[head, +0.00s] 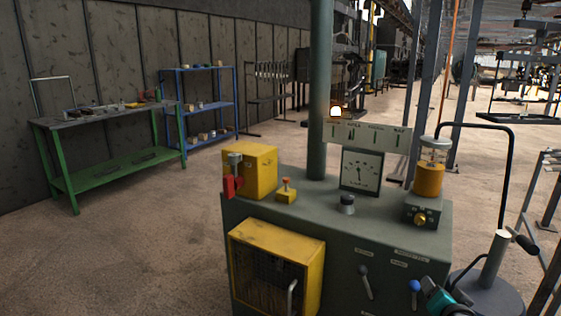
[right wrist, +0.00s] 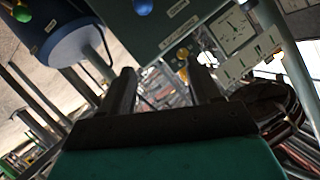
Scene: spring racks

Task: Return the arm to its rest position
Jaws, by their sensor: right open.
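My right gripper (head: 436,296), teal and dark, is at the lower right of the head view, in front of the grey-green control cabinet (head: 350,240). It appears close to a blue-knobbed lever (head: 415,287), but I cannot tell whether they touch. In the right wrist view the two dark fingers of the right gripper (right wrist: 162,85) stand apart with nothing visible held between them. A blue knob (right wrist: 142,6) shows above them at the top edge. Most of the right arm is out of the head view. My left gripper is in neither view.
The cabinet carries a gauge (head: 361,171), a yellow box (head: 250,170), a red-handled switch (head: 232,182) and an amber jar (head: 430,178). A round stand with a crank (head: 495,262) is close on the right. A green bench (head: 120,165) and blue rack (head: 205,105) stand left, beyond open floor.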

